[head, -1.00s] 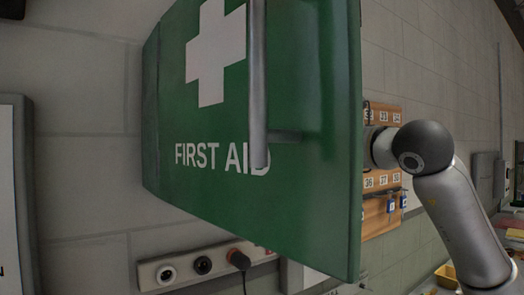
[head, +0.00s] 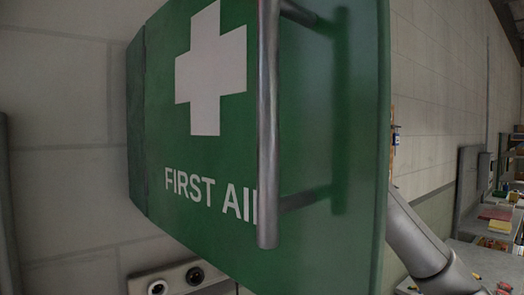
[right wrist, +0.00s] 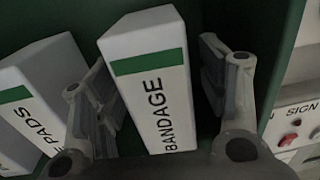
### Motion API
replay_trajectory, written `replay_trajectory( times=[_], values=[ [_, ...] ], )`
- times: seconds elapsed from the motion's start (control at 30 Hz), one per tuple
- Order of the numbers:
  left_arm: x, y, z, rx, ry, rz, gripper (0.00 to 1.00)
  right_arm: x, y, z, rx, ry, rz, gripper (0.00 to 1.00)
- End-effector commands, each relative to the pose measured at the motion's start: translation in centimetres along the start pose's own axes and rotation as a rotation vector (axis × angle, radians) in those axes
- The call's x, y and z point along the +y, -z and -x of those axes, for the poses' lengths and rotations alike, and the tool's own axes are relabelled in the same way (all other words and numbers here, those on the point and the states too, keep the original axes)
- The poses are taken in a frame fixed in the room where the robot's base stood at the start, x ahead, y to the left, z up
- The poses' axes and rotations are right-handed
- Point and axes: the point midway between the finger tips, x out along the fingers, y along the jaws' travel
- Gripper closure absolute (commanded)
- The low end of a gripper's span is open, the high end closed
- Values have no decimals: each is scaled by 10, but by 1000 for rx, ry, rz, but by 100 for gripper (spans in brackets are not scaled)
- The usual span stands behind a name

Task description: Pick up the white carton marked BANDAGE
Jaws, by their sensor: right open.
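The white carton marked BANDAGE (right wrist: 152,92) stands in the middle of the right wrist view, with a green band near its top and black lettering. My right gripper (right wrist: 160,110) is open, with one finger on each side of this carton; I cannot tell whether either finger touches it. In the head view the green first aid cabinet door (head: 215,235) hides the carton and my right gripper. Only part of my right arm shows past the door's right edge. My left gripper is in neither view.
A white PADS carton (right wrist: 45,95) stands left of the left finger. Green cabinet wall lies behind and right of the cartons. The door has a long metal handle (head: 268,130). A socket strip (head: 180,277) is below, and a bench with trays is at far right.

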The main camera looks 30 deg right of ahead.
Motion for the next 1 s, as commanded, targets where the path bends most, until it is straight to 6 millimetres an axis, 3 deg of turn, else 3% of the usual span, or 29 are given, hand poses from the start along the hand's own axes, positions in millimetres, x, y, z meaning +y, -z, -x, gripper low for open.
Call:
replay_trajectory(
  times=[0.1,0.37,0.77,1.0],
  values=[
    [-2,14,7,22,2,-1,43,0,-1,-9,2,0,-1,34],
    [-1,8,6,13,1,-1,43,0,1,-11,0,-1,-1,34],
    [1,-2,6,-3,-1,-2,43,0,1,-11,0,0,-1,84],
    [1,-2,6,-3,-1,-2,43,0,0,-11,0,0,-1,84]
  ],
)
